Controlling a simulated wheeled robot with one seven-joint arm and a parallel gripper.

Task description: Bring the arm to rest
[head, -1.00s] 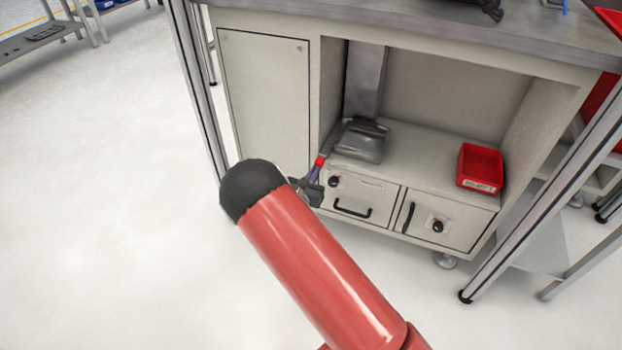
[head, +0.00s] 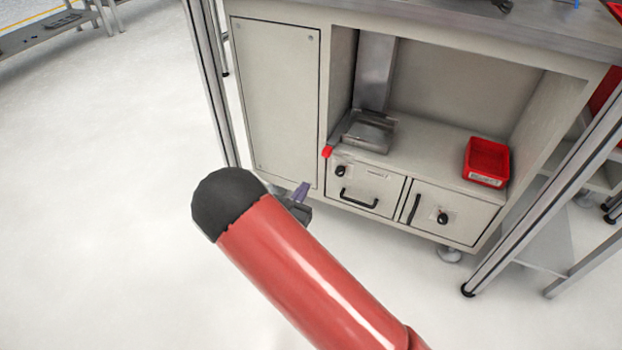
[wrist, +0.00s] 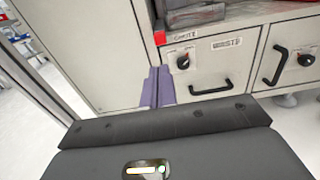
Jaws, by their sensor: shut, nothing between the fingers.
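My gripper shows in the wrist view as two purple fingers (wrist: 157,87) pressed together, shut and empty. In the head view only a small part of it, a purple fingertip (head: 301,192), shows past my red arm. My red arm with its black cap hides the rest. My gripper is in front of the workbench cabinet (head: 277,100), apart from it, at about the height of the drawers.
On the shelf above stand a grey metal device (head: 367,132) and a red bin (head: 487,160). A red piece (head: 327,152) sits at the shelf's left edge. Floor at left is clear.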

